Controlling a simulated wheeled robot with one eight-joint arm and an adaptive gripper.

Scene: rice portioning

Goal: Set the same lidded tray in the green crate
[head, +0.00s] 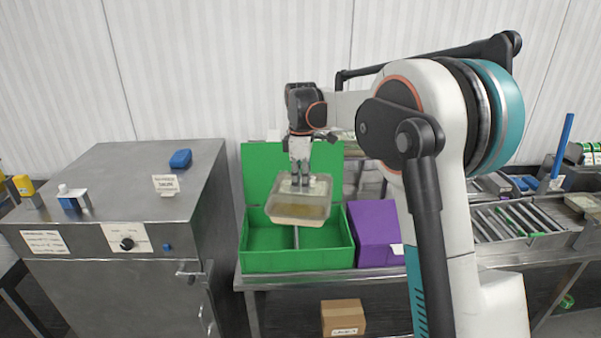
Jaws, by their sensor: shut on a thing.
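The lidded tray (297,212) is a shallow, pale container with a clear-looking lid. My gripper (300,184) points down and is shut on the top of the tray. It holds the tray over the green crate (296,262), in front of the crate's raised green back panel. The crate is open towards me, with a pale divider inside. The tray hides part of the crate's inside, and the exact gap between tray and crate floor cannot be told.
A purple box (376,233) stands close against the crate's right side. A steel cabinet (120,200) is at the left, with a blue item (180,159) on it. A roller conveyor (520,217) is at the right. A cardboard box (343,317) sits below the table.

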